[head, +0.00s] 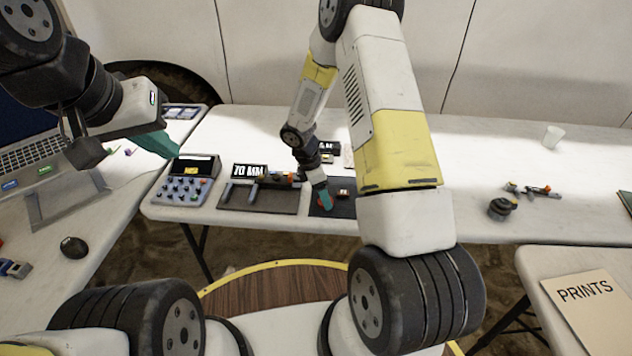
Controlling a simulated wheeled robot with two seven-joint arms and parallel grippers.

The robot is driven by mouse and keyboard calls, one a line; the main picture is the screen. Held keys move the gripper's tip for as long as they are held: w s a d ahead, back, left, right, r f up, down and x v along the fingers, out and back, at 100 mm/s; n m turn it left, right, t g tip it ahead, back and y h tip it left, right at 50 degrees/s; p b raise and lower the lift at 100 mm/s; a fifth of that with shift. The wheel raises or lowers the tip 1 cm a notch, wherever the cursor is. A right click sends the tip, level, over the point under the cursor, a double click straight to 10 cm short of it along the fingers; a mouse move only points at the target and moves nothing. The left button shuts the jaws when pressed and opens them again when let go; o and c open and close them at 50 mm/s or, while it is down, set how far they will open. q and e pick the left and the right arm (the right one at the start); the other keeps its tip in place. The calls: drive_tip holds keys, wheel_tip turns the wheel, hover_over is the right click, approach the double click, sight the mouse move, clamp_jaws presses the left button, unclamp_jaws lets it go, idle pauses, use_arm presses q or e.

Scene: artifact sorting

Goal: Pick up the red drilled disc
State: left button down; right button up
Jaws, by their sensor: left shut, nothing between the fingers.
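A small red piece (328,201), which may be the red drilled disc, shows at the fingertips of my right gripper (322,194). It is on or just above a dark mat (345,211) on the table. The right gripper points down there, and its fingers are too small and overlapped to tell whether they grip the piece. Any holes in it cannot be made out. My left gripper (172,148), with teal fingers, is shut and empty above the left end of the table, near the grey control box.
The grey control box (184,188) and a "70 MM" tray (262,200) stand left of the mat. Dark parts (503,208) and a white cup (552,136) are on the right. A laptop (35,150) is at left. The table between mat and dark parts is mostly clear.

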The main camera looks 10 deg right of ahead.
drive_tip(key=shift+x, duration=1)
drive_tip(key=c, duration=1.4)
drive_tip(key=shift+c, duration=0.3)
drive_tip(key=shift+r, duration=0.15)
